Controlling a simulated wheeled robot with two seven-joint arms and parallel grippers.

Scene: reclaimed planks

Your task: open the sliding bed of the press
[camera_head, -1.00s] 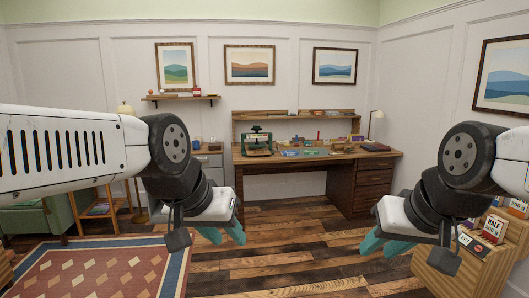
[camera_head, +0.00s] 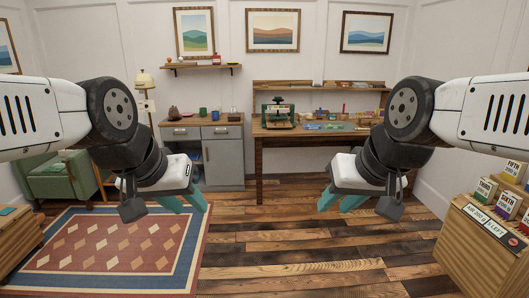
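The press (camera_head: 278,112) is a small dark green machine. It stands on the left end of the wooden desk against the far wall. It is small in view, and I cannot tell how its sliding bed sits. My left gripper (camera_head: 184,203) hangs in front at left of centre, its teal fingers apart and empty. My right gripper (camera_head: 340,202) hangs right of centre, also with teal fingers apart and empty. Both are well short of the desk, over the floor, and touch nothing.
The desk (camera_head: 320,132) holds several small coloured items right of the press. A grey cabinet (camera_head: 222,157) adjoins it at left. A patterned rug (camera_head: 110,245) and green armchair (camera_head: 62,178) are at left. A wooden crate (camera_head: 470,250) with cards stands at right. The plank floor between is clear.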

